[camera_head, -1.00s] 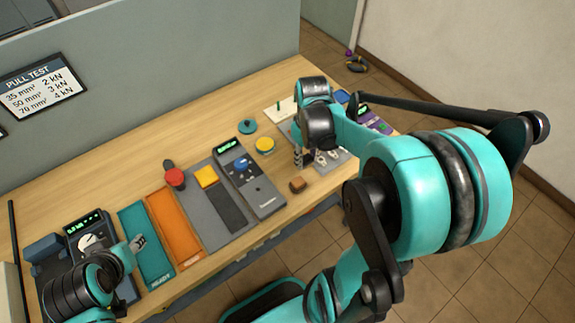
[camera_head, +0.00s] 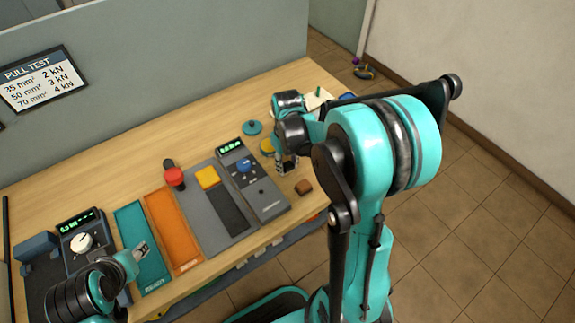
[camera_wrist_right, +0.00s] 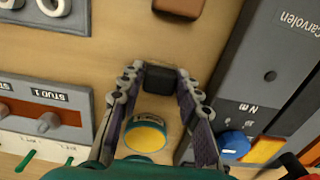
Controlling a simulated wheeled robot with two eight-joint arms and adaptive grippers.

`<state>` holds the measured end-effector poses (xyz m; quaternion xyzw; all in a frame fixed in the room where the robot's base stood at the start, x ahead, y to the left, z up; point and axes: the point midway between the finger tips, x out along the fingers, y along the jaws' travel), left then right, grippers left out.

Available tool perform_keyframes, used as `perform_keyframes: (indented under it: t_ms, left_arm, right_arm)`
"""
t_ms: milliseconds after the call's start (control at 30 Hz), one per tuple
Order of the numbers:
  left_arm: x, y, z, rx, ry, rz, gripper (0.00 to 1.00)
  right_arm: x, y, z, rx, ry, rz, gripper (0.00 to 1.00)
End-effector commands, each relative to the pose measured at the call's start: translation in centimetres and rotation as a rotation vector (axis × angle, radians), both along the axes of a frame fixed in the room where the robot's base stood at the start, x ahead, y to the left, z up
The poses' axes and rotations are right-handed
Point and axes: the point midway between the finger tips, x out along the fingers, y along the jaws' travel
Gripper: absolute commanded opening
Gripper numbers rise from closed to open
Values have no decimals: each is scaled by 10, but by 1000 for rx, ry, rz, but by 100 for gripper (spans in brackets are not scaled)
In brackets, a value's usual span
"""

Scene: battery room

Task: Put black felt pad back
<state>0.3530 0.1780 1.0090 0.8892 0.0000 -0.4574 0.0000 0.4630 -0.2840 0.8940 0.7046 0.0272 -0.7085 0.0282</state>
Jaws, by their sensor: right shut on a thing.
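My right gripper (camera_head: 287,167) is shut on a small black block, which looks like the black felt pad (camera_wrist_right: 168,78). In the right wrist view the pad sits between the fingertips, above the wooden bench. In the head view the gripper is just right of the grey meter (camera_head: 251,178), and the pad is hard to make out. A yellow-topped round tin (camera_wrist_right: 146,136) shows between the fingers, nearer the palm. A brown block (camera_head: 303,187) lies just right of the gripper. My left gripper (camera_head: 141,251) is over the teal tray; its opening is unclear.
A grey board (camera_head: 226,230) with a yellow block (camera_head: 207,178) and a dark strip lies left of the meter. Orange (camera_head: 174,231) and teal (camera_head: 142,230) trays, a red knob (camera_head: 175,177) and a dial instrument (camera_head: 82,240) stand farther left. Bare bench shows behind them.

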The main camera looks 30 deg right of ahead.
Motion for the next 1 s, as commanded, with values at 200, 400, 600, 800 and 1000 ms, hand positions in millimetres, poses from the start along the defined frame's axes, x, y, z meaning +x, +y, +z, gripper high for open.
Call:
perform_keyframes:
  t_ms: [200,400,600,800,1000]
  left_arm:
    - [0,0,-4,0,0,0,40]
    - [0,0,-2,0,0,0,40]
    - [0,0,-1,0,0,0,40]
    - [0,0,11,0,0,0,40]
    - [0,0,29,0,0,0,40]
  right_arm:
    - [0,0,-4,0,0,0,36]
    - [0,0,-3,0,0,0,54]
    - [0,0,-1,0,0,0,54]
    - [0,0,26,0,0,0,54]
    - [0,0,72,0,0,0,54]
